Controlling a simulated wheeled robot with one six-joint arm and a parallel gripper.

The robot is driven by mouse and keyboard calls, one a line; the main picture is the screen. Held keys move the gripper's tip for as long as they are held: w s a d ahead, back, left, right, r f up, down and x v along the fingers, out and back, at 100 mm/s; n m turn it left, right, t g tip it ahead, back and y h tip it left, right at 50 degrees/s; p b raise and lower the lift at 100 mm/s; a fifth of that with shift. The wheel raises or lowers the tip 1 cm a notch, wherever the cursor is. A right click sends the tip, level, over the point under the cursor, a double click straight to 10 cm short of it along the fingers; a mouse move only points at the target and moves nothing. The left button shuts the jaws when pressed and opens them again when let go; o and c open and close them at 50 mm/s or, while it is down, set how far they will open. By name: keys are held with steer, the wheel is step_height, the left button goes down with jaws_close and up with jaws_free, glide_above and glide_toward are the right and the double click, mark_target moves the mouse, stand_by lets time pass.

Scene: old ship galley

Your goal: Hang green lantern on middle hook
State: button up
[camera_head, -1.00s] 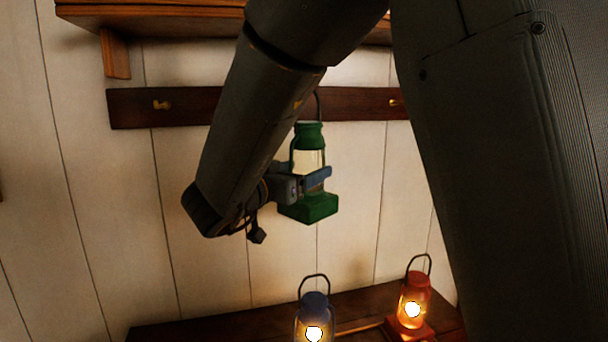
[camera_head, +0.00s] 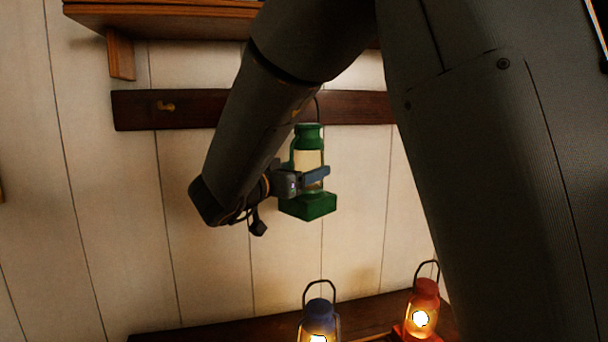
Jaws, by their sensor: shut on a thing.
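The green lantern (camera_head: 316,207) is upright in the air in front of the wall, its wire handle standing up across the dark hook rail. My gripper (camera_head: 314,177) is shut on it around the glass, reaching in from the left. The dark wooden rail (camera_head: 190,109) runs along the wall with a brass hook (camera_head: 165,106) at its left. The middle hook (camera_head: 297,113) shows only as a small brass bit at the edge of my arm. I cannot tell whether the handle touches it. The right part of the rail is hidden behind my arm.
Below, a dark wooden bench (camera_head: 215,320) holds a lit blue lantern (camera_head: 319,317) and a lit red lantern (camera_head: 424,302), both with raised handles. A wooden shelf (camera_head: 165,22) juts out above the rail. The wall left of my arm is clear.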

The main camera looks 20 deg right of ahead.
steer(key=shift+w+b, duration=0.5)
steer(key=shift+w, duration=0.55)
steer(key=shift+w+f, duration=0.5)
steer(key=shift+w, duration=0.05)
steer(key=shift+p, duration=0.3)
steer(key=o, duration=1.9)
steer(key=shift+f, duration=0.1)
steer(key=shift+f, duration=0.1)
